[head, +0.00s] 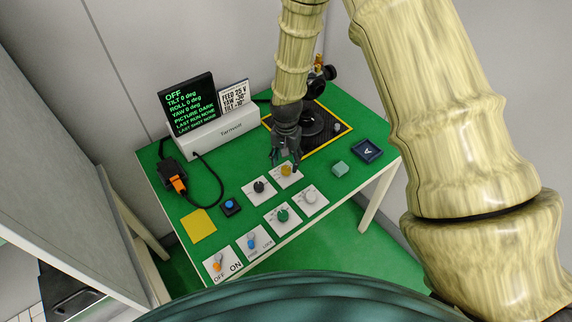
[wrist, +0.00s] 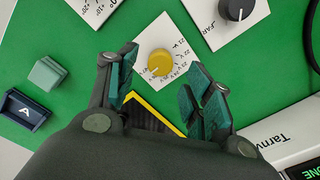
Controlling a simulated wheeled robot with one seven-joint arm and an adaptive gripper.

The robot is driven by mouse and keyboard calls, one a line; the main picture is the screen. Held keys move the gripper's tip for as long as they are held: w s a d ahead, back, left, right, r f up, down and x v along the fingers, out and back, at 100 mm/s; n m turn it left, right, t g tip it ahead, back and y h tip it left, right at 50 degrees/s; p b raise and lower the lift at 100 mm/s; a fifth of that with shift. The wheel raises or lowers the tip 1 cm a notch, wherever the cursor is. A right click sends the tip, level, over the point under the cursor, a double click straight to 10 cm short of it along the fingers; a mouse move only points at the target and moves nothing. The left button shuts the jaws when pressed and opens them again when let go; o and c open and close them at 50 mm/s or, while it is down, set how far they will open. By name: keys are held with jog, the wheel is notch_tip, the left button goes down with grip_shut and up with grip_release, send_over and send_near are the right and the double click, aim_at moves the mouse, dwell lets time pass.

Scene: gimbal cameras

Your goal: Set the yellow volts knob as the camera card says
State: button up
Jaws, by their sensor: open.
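The yellow volts knob (head: 286,170) sits on a white dial plate on the green table, and it also shows in the wrist view (wrist: 160,62). My gripper (head: 284,162) is open above it. In the wrist view the knob appears between the two fingertips; I cannot tell whether they touch it. The small numbers around the knob are hard to read. The camera card (head: 233,97), at the back of the table, reads FEED 25 V, YAW -30 and TILT -10. The black screen (head: 188,105) reads OFF, with tilt, roll and yaw 0 deg and PICTURE DARK.
A black knob (head: 259,187), a green knob (head: 283,215) and a grey-white knob (head: 309,197) stand on plates close by. An orange OFF/ON switch (head: 217,266) and a blue switch (head: 251,243) are at the front. A teal block (head: 341,168) lies right, beside tray A (head: 367,150).

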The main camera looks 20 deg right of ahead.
aim_at(286, 168)
jog(key=shift+f+p, duration=0.45)
jog(key=shift+f, duration=1.35)
jog(key=c, duration=1.1)
